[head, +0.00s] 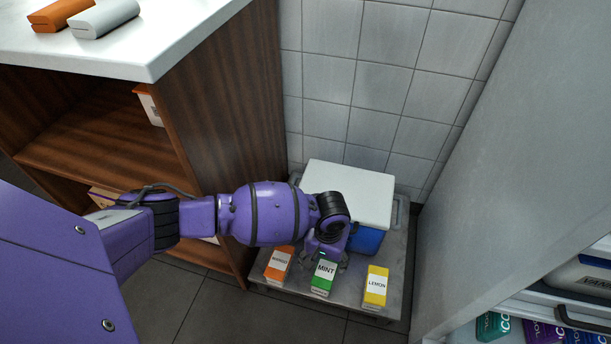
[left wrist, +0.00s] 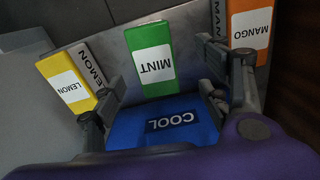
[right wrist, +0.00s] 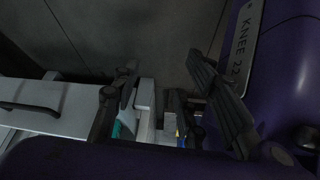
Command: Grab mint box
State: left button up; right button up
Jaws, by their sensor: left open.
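The mint box (head: 323,280) is green with a white label. It stands on a low grey platform (head: 345,296), between the orange mango box (head: 279,264) and the yellow lemon box (head: 376,287). My left gripper (head: 327,259) is just behind and above the mint box. In the left wrist view the mint box (left wrist: 151,58) shows upside down between the open fingers of my left gripper (left wrist: 165,100), with a gap on each side. My right gripper (right wrist: 155,85) shows only in the right wrist view, with its fingers apart and nothing between them.
A blue cooler (head: 364,238) with a white lid stands right behind the boxes. A wooden shelf unit (head: 225,125) is on the left and a grey panel (head: 500,150) on the right. Dark floor tiles (head: 220,310) lie clear in front.

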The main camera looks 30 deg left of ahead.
aim_at(327, 269)
pick_arm(q)
jog(key=shift+w+d+f+b, duration=0.1)
jog(key=shift+f+b, duration=0.2)
jog(key=shift+f, duration=0.3)
jog(key=shift+w+d+f+b, duration=0.1)
jog(key=shift+f+b, duration=0.2)
jog(key=shift+f, duration=0.25)
jog(key=f+b, duration=0.2)
jog(key=f, duration=0.1)
jog(key=f+b, duration=0.1)
jog(key=shift+w+d+f, duration=0.15)
jog(key=shift+d+f, duration=0.05)
jog(key=shift+d, duration=0.05)
jog(key=shift+f, duration=0.15)
jog(key=c, duration=1.5)
pick_arm(e)
jog(key=f, duration=0.3)
jog(key=s+f, duration=0.1)
jog(key=shift+d+f, duration=0.2)
jog(key=shift+d, duration=0.15)
pick_arm(q)
jog(key=shift+r, duration=0.2)
